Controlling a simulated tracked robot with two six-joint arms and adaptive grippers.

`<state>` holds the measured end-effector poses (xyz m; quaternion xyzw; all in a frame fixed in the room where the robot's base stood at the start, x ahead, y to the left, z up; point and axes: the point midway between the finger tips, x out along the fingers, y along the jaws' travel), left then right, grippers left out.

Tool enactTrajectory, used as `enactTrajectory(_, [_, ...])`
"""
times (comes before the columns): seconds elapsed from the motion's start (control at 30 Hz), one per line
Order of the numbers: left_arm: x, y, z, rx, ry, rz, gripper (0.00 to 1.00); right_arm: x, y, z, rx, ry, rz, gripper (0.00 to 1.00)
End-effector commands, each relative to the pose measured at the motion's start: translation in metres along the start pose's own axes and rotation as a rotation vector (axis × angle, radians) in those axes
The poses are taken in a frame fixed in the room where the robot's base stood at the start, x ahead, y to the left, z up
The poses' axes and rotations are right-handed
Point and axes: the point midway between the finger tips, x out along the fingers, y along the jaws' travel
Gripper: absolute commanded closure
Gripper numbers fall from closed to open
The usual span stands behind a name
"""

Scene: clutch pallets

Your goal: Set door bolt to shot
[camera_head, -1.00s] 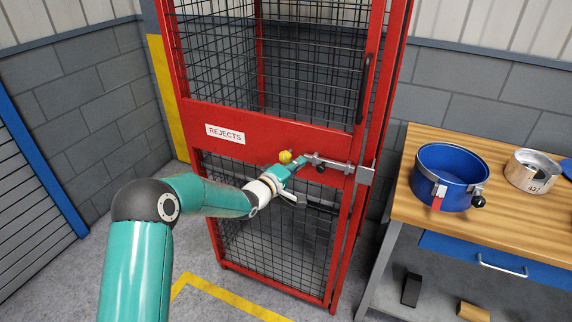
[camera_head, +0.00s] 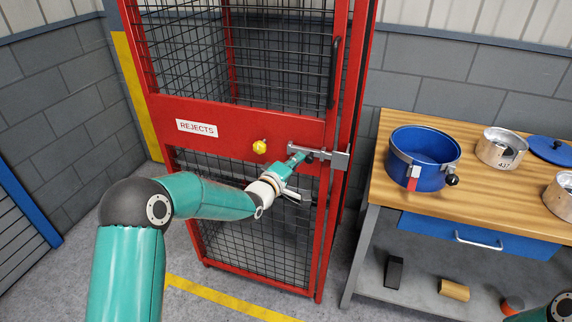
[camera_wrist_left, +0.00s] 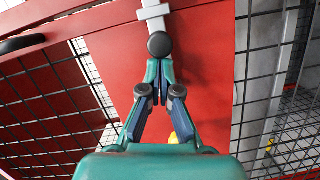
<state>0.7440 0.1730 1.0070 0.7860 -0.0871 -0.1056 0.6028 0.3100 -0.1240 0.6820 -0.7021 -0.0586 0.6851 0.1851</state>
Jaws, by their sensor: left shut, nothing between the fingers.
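The red cage door (camera_head: 240,137) has a grey metal bolt (camera_head: 297,147) near its right edge. The bolt runs toward the grey keeper (camera_head: 341,160) on the frame, and its tip there is too small to make out. The bolt has a dark round knob (camera_head: 309,159). My left gripper (camera_head: 301,158) is shut and empty, with its fingertips at the left side of the knob. In the left wrist view, the black knob (camera_wrist_left: 159,44) is just beyond the closed fingertips (camera_wrist_left: 160,72); contact is hard to tell. My right gripper is not in view.
A yellow knob (camera_head: 260,147) sits on the door left of the bolt. A dark door handle (camera_head: 335,72) is above. A workbench (camera_head: 480,206) with a blue pot (camera_head: 410,178) and metal cans stands at the right. Part of my right arm shows at the bottom right.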

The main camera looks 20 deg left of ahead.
Motion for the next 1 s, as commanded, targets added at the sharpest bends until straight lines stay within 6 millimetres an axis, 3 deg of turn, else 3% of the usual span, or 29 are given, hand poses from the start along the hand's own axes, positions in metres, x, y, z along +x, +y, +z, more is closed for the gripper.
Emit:
enactTrajectory(0.47, [0.000, 0.001, 0.005, 0.003, -0.010, -0.002, 1.00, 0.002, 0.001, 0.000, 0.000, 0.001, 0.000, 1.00])
enactTrajectory(0.63, [-0.003, -0.002, -0.012, 0.002, -0.005, -0.003, 1.00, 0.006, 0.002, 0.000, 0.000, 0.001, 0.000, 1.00])
enactTrajectory(0.77, [-0.009, -0.001, -0.038, 0.001, 0.002, -0.001, 1.00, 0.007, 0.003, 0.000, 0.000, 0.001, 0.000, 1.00])
enactTrajectory(1.0, [-0.059, -0.003, -0.035, -0.001, -0.001, -0.003, 1.00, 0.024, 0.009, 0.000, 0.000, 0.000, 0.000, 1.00])
